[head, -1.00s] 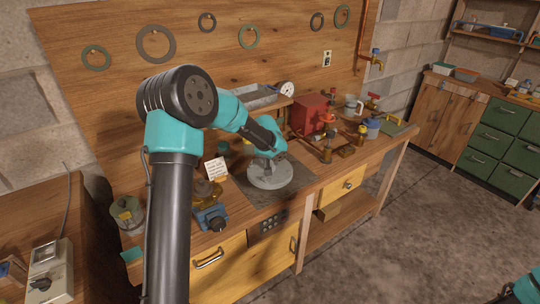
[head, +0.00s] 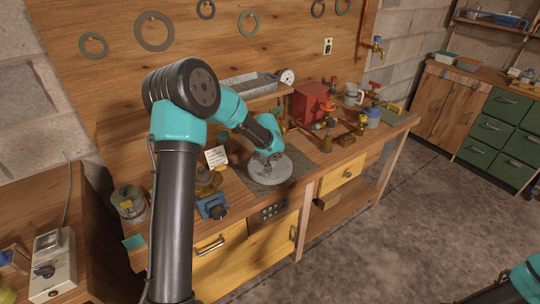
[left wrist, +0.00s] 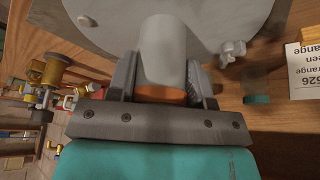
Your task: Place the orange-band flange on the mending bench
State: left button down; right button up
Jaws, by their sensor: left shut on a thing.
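My left gripper (left wrist: 160,85) is shut on the grey neck (left wrist: 163,45) of the flange, with a strip of orange (left wrist: 160,94) showing between its fingers. The flange's wide grey disc (head: 270,177) hangs below the gripper, over the dark mat on the wooden bench. I cannot tell whether the disc touches the mat. Small clamp-like parts show near its rim in the left wrist view. Which surface is the mending bench is not marked.
The dark mat (head: 252,186) lies on the bench. A white card (head: 216,157) and a blue device (head: 212,206) stand left of it. A side bench holds a grey meter (head: 50,262).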

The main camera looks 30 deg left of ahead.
pick_arm(q)
jog(key=shift+f, duration=0.5)
dwell(0.3)
jog(key=shift+c, duration=2.3)
grip_release()
jog(key=shift+f, duration=0.1)
jog(key=v, duration=1.7)
jog(key=shift+r, duration=0.25)
jog(key=shift+s+d, duration=0.1)
jog(key=shift+d, duration=0.05)
